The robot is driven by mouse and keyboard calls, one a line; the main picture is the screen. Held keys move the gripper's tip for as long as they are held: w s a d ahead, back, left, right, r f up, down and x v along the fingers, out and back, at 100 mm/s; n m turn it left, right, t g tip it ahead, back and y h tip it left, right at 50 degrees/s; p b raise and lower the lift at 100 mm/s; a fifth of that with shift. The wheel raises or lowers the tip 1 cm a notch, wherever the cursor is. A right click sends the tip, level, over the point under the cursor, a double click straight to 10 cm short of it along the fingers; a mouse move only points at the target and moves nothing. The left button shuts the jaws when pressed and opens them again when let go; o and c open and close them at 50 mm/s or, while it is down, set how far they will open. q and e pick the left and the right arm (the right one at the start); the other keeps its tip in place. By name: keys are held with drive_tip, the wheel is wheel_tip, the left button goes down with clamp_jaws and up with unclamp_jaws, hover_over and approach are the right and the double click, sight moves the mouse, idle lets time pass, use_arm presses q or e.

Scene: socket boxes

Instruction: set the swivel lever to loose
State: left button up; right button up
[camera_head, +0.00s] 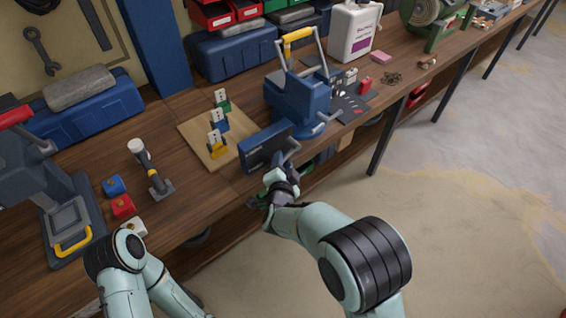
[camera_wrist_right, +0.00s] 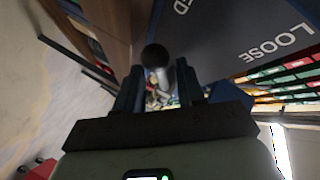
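The blue vise (camera_head: 298,98) stands at the bench's front edge, with a blue plate (camera_head: 264,147) low at its front. In the right wrist view a dark panel (camera_wrist_right: 225,40) carries the word LOOSE (camera_wrist_right: 280,42) and, at the top edge, a word ending in ED. A lever with a round black knob (camera_wrist_right: 155,55) shows between the fingers of my right gripper (camera_wrist_right: 158,88). The fingers stand apart, with room beside the lever; contact is not clear. In the head view my right gripper (camera_head: 272,187) is just below the plate, partly hidden by my wrist. My left gripper is out of sight.
A wooden board (camera_head: 208,150) with several coloured socket pieces lies left of the vise. A white jug (camera_head: 352,32) stands behind right. The floor (camera_head: 460,190) in front is clear.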

drive_tip(key=shift+w+f, duration=0.1)
drive_tip(key=shift+w, duration=0.2)
clamp_jaws()
